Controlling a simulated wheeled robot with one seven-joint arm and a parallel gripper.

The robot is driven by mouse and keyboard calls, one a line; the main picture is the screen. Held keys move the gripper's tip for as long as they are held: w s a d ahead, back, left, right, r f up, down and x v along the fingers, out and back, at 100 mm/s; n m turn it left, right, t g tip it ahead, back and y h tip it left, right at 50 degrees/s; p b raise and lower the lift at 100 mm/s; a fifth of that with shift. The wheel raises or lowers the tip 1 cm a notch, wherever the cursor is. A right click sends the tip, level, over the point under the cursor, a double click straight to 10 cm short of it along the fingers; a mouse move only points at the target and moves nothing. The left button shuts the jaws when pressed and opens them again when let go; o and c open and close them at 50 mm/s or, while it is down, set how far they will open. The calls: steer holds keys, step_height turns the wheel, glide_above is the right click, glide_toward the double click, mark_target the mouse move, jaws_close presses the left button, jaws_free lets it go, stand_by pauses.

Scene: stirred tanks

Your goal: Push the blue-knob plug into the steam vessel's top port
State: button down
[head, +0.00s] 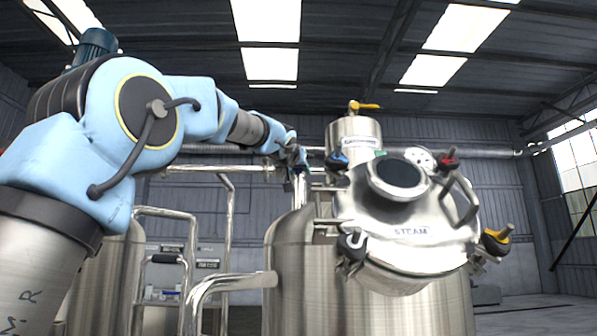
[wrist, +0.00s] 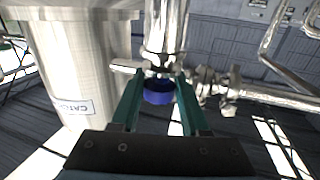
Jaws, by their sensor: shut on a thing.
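The steam vessel (head: 370,300) is a large steel tank with a STEAM label on its tilted lid. My gripper (head: 298,168) is above the vessel's left shoulder in the head view, at the head of an upright steel pipe (head: 299,192). In the wrist view, my gripper (wrist: 158,95) has its green fingers shut on the plug's blue knob (wrist: 158,92). The steel pipe (wrist: 165,28) is directly beyond the knob, in line with it. The plug's shaft is hidden behind the knob, so I cannot tell how deep it sits.
The lid carries a sight glass (head: 397,174), a gauge (head: 419,157) and several coloured clamp knobs. Pipe fittings (wrist: 213,88) are close right of the fingers in the wrist view.

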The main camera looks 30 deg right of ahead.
steer(key=shift+f+b, duration=0.5)
steer(key=shift+f, duration=0.05)
steer(key=shift+c, duration=1.6)
jaws_free()
steer(key=shift+s+a, duration=0.1)
steer(key=b+v, duration=0.4)
steer(key=v, duration=0.6)
steer(key=shift+s, duration=0.2)
steer(key=shift+a, duration=0.15)
